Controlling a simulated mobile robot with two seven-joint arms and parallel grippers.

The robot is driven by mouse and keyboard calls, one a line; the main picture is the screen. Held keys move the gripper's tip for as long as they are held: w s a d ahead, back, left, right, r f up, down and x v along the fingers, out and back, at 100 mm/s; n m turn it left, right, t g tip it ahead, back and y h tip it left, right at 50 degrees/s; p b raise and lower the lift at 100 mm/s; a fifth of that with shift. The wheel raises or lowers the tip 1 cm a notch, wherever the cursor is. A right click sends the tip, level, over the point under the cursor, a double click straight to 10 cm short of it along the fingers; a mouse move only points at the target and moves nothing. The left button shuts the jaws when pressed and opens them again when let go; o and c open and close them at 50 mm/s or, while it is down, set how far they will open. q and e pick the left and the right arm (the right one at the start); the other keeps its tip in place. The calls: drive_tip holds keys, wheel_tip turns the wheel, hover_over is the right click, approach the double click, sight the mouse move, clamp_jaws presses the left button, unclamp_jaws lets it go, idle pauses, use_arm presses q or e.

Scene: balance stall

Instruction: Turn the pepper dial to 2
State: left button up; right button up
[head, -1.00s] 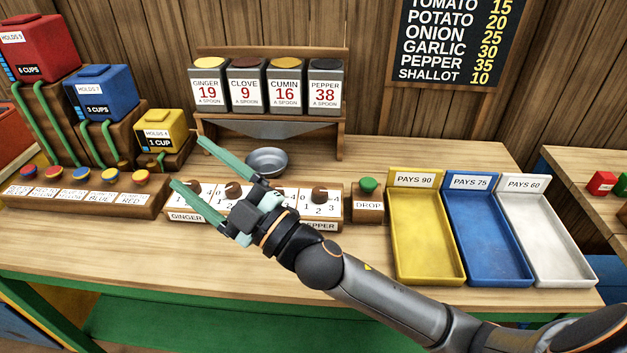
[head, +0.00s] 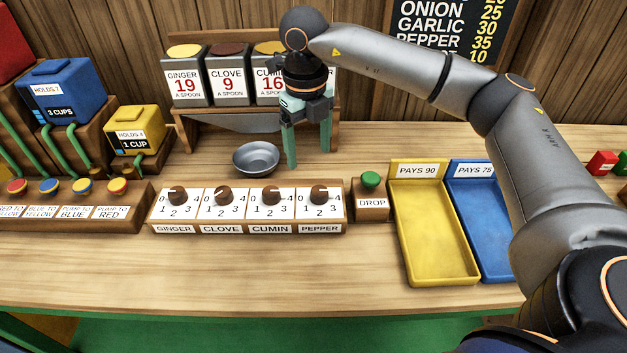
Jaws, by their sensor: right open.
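The pepper dial (head: 319,194) is a dark brown knob on a white plate numbered 0 to 4, at the right end of a row of dials, above the PEPPER label (head: 320,229). I cannot tell clearly which number it points to. My right gripper (head: 308,158) points down behind and above the pepper dial, close to it but apart, with its two green fingers spread and nothing between them. It hides the pepper canister and part of the cumin one. My left gripper is not in view.
The cumin dial (head: 271,194) is directly left of the pepper dial. The green DROP button (head: 371,179) is on its right. A grey bowl (head: 256,158) stands behind the dials. Yellow (head: 434,278) and blue trays (head: 483,268) lie further right. The counter in front is clear.

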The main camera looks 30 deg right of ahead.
sight(319, 190)
drive_tip(key=shift+h, duration=0.3)
drive_tip(key=f, duration=0.4)
drive_tip(key=d+f, duration=0.1)
drive_tip(key=f, duration=0.3)
drive_tip(key=d+f+p, duration=0.1)
drive_tip(key=f, duration=0.3)
drive_tip(key=shift+d, duration=0.15)
clamp_jaws()
